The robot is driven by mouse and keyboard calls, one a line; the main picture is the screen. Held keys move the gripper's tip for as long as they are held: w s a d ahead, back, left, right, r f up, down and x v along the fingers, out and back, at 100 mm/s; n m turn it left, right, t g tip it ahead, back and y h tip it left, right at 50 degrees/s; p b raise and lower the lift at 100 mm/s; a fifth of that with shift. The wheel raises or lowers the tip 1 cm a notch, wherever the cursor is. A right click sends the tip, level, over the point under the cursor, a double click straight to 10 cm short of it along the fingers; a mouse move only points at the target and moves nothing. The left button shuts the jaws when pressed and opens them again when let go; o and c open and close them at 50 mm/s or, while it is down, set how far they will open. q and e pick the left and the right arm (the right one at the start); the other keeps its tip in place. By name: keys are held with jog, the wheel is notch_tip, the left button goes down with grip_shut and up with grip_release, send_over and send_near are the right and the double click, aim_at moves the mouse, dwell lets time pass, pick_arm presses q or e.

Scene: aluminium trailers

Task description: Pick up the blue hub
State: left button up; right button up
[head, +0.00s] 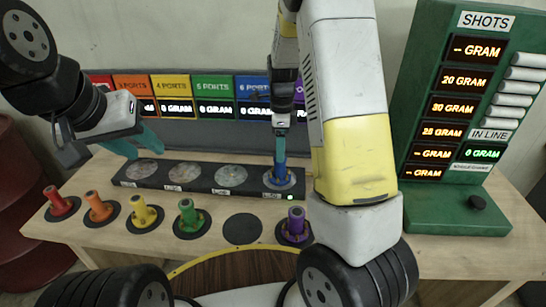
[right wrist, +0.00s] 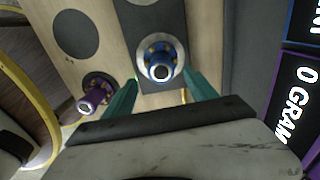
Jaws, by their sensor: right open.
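The blue hub (head: 280,178) stands upright on the rightmost round plate of a dark scale strip (head: 205,180). In the right wrist view the blue hub (right wrist: 161,64) shows its round flange and pale open top. My right gripper (head: 280,145) points down over the hub. Its teal fingers (right wrist: 160,78) are open, one to each side of the hub in the picture; I see no contact. My left gripper (head: 138,143) is at the left, above the strip's left end, with its teal fingers apart and nothing between them.
Red (head: 60,204), orange (head: 98,208), yellow (head: 143,215), green (head: 188,216) and purple (head: 295,226) hubs stand on dark discs along the front. An empty disc (head: 243,229) lies between green and purple. A display bank (head: 215,110) stands behind; a green SHOTS panel (head: 455,195) stands right.

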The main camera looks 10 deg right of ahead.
aim_at(280, 165)
jog(key=shift+d+f, duration=0.1)
jog(key=shift+f, duration=0.5)
notch_tip(280, 165, down, 7)
jog(key=shift+w+r, duration=0.1)
jog(key=shift+r, duration=0.1)
grip_shut()
